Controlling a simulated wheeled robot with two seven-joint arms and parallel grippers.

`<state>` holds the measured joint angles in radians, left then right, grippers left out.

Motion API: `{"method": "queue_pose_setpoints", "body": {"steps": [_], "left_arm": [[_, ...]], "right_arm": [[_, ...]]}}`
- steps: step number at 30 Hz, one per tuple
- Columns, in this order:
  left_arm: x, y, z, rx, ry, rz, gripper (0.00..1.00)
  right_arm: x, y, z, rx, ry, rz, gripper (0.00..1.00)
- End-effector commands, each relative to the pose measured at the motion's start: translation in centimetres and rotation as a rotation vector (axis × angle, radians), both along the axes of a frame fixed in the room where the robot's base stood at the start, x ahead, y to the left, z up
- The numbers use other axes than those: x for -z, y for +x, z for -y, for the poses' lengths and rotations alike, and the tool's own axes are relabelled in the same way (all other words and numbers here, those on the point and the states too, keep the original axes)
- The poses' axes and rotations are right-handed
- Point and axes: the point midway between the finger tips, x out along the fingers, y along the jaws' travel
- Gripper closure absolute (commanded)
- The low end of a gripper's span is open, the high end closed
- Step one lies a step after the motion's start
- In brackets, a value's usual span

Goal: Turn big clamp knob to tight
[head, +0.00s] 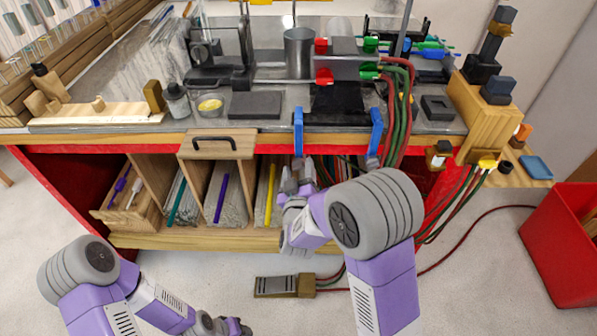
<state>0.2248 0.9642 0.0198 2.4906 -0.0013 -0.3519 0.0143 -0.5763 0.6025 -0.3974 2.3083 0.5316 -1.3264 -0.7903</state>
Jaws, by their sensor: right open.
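Two blue clamp-like pieces hang over the bench's front edge, a left one (298,130) and a right one (376,132). A knob on them is not clear, and I cannot tell which part is the big clamp knob. My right gripper (298,176) is open just below the left blue piece, in front of the shelf opening. Whether it touches anything is unclear. My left gripper (236,326) is low at the bottom edge of the picture, far from the bench top; its fingers are too small and dark to read.
The bench top (207,122) carries a metal cylinder (299,52), red and green fittings and dark blocks. Red and green hoses (398,105) hang over its front at the right. A foot pedal (284,286) lies on the floor. A red bin (562,248) stands at the right.

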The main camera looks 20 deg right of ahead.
Motion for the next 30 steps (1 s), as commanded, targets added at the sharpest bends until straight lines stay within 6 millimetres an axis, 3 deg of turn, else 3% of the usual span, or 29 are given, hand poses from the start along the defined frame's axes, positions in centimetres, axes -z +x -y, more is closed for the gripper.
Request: {"method": "queue_pose_setpoints", "body": {"steps": [4,13,23,30], "left_arm": [[0.0,0.0,0.0,0.0,0.0,0.0,0.57],[0.0,0.0,0.0,0.0,0.0,0.0,0.57],[0.6,0.0,0.0,0.0,0.0,0.0,0.57],[2.3,0.0,0.0,0.0,0.0,0.0,0.57]], "right_arm": [[0.0,0.0,0.0,0.0,0.0,-0.001,0.41],[0.0,0.0,0.0,0.0,0.001,-0.001,0.87],[0.2,0.0,0.0,0.0,0.047,0.013,0.88],[0.3,0.0,0.1,0.002,0.191,0.054,0.88]]}}
